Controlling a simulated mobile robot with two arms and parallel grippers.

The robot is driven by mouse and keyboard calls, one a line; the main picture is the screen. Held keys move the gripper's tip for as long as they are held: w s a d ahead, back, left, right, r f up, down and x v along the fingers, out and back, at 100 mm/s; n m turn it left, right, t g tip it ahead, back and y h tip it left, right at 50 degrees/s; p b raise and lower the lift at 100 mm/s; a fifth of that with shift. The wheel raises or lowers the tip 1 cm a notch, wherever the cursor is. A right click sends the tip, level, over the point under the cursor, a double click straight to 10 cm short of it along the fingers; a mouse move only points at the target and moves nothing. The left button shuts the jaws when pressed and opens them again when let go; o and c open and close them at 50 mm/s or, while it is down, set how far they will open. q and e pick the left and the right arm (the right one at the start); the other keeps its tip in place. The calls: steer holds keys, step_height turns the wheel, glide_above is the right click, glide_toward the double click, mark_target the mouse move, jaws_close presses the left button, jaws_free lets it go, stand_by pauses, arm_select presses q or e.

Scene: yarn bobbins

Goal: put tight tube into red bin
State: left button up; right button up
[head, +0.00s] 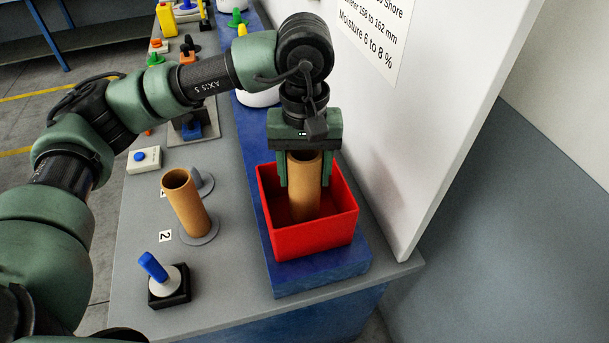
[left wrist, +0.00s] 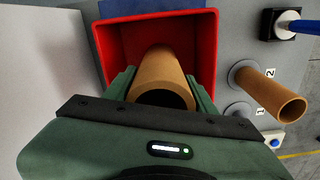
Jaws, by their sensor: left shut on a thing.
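A brown cardboard tube (head: 306,188) is between the fingers of my left gripper (head: 303,172), which is shut on it. The tube stands roughly upright, with its lower part inside the red bin (head: 313,242). In the left wrist view the same tube (left wrist: 160,75) points down into the red bin (left wrist: 210,50); whether it touches the floor of the bin I cannot tell. A second brown tube (head: 186,203) leans slightly on a grey round holder by the label 2; it also shows in the left wrist view (left wrist: 272,95). My right gripper is not in view.
The bin stands on a blue raised strip (head: 320,278) beside a white wall panel (head: 420,120). A blue-handled lever on a black base (head: 168,287) and a white box with a blue button (head: 144,160) are on the grey table. An empty grey holder (head: 202,183) stands behind the second tube.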

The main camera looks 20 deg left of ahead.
arm_select(q)
step_height(320, 180, down, 2)
steer(key=shift+f, duration=0.2)
steer(key=o, duration=1.4)
steer(key=shift+r, duration=0.1)
